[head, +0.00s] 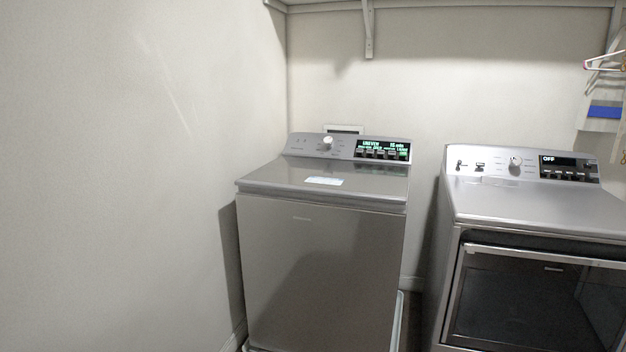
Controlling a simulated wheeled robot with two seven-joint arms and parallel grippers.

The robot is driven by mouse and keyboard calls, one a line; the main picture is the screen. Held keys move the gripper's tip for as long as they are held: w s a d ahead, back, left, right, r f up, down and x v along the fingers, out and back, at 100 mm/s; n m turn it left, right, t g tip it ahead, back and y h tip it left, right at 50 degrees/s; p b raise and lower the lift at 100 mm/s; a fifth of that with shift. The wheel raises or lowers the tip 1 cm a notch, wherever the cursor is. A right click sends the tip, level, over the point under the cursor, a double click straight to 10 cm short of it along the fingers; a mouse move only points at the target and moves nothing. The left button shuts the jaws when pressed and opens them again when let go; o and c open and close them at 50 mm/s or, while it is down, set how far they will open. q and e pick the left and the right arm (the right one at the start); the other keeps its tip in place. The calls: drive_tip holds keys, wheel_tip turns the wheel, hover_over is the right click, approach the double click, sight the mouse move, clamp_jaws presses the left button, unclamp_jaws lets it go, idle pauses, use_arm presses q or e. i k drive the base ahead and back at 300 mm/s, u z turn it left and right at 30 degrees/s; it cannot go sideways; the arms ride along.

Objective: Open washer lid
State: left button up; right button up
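The grey topload washer (318,265) stands in the middle of the head view, with a plain front panel. Its lid (275,176) is down, lying flat on top, with a pale label (324,181) near its middle. The control panel (348,148) rises behind the lid, with a round knob and a lit green display. Neither of my grippers is in view.
A second grey machine with a front door (538,300) stands to the right, a narrow gap between them. A wall (120,180) is close on the washer's left. A shelf with a bracket (368,30) runs above. A hanger (603,64) is at upper right.

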sight(389, 183)
drive_tip(key=i, duration=1.3)
drive_tip(key=u, duration=1.5)
drive_tip(key=i, duration=1)
drive_tip(key=z, duration=2.15)
